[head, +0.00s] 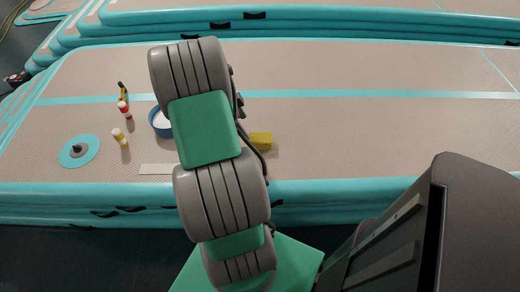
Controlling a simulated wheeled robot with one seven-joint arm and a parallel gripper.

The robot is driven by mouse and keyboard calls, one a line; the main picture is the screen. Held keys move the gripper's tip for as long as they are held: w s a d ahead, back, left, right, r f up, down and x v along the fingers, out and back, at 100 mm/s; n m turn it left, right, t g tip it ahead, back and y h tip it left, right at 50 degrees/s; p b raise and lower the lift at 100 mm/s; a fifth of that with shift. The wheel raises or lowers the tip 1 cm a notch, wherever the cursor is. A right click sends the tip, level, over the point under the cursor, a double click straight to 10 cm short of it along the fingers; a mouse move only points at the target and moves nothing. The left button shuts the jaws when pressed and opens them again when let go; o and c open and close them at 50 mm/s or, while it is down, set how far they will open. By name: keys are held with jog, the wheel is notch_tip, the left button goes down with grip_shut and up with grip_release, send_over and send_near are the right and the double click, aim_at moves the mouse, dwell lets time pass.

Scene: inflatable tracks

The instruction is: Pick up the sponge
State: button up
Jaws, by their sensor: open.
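A yellow block that looks like the sponge (261,140) lies on the beige top of the inflatable track (380,130), just right of my arm. Its left end is close to a dark cable along my arm and may be partly covered. My arm reaches up through the middle of the head view. My gripper cannot be made out; the arm links seem to hide it.
A blue bowl (156,123) is partly hidden behind my arm. Left of it stand a red-and-white bottle (124,110), a yellow-and-white bottle (119,137) and a dark-and-yellow item (123,92). A teal disc (68,157) lies farther left. The track's right side is clear.

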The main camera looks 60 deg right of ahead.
aim_at(260, 137)
jog(key=s+d+f+m, duration=0.2)
jog(key=s+f, duration=0.1)
jog(key=shift+s+f+g, duration=0.1)
jog(key=shift+f+g, duration=0.05)
jog(key=shift+g, duration=0.15)
jog(key=x, duration=0.6)
jog(key=shift+s+f, duration=0.2)
jog(key=shift+f, duration=0.05)
jog(key=c, duration=1.5)
jog(key=shift+o, duration=0.2)
jog(key=shift+r, duration=0.15)
jog(key=shift+r, duration=0.3)
notch_tip(260, 137, up, 3)
jog(key=shift+f, duration=0.2)
jog(key=a+r, duration=0.9)
jog(key=a, duration=0.5)
jog(key=shift+w+r, duration=0.3)
jog(key=shift+w, duration=0.05)
